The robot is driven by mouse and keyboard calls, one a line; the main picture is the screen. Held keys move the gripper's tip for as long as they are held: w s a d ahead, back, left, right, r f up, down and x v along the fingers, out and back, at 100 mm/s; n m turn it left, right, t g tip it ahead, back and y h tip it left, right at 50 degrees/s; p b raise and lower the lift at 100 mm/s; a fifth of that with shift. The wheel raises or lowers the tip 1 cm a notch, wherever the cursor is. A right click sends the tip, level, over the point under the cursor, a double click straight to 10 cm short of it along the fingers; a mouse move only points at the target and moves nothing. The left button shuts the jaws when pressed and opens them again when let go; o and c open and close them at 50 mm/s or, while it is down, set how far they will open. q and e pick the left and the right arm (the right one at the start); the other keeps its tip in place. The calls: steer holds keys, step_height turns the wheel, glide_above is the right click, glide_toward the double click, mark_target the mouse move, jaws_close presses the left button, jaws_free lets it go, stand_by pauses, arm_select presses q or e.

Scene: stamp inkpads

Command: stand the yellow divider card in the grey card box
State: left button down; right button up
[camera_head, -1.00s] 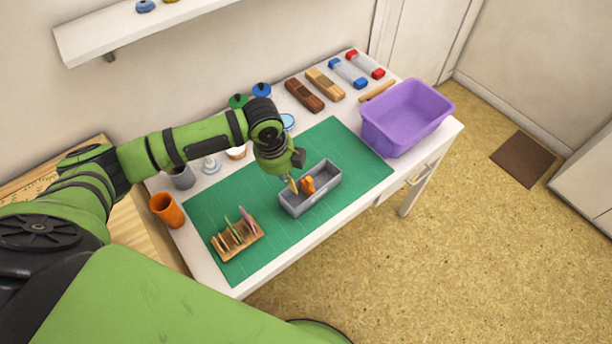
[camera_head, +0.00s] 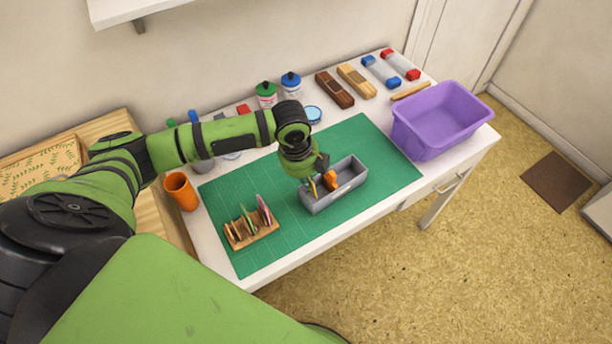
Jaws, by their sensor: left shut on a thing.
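The grey card box (camera_head: 345,191) stands on the green mat, open at the top. My left gripper (camera_head: 313,179) is over the left end of the box, pointing down, and is shut on the yellow divider card (camera_head: 313,188). The card is small and upright at the box's left end. I cannot tell whether its lower edge touches the box floor. An orange piece (camera_head: 330,180) shows inside the box just right of the card. My wrist hides part of the box's back left side. My right gripper is not in view.
A wooden rack (camera_head: 262,237) with several upright cards stands at the mat's front left. The green mat (camera_head: 385,170) is clear right of the box. A purple bin (camera_head: 440,122) stands at the right, an orange cup (camera_head: 181,191) at the left. Bottles and blocks line the back.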

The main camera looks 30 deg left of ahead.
mark_target(306, 197)
arm_select(q)
steer(key=shift+f+b, duration=1.05)
steer(key=shift+f, duration=1.65)
steer(key=c, duration=1.3)
jaws_free()
steer(key=shift+s+f, duration=0.1)
steer(key=shift+d, duration=0.1)
steer(key=shift+s+f, duration=0.15)
steer(key=shift+s, duration=0.05)
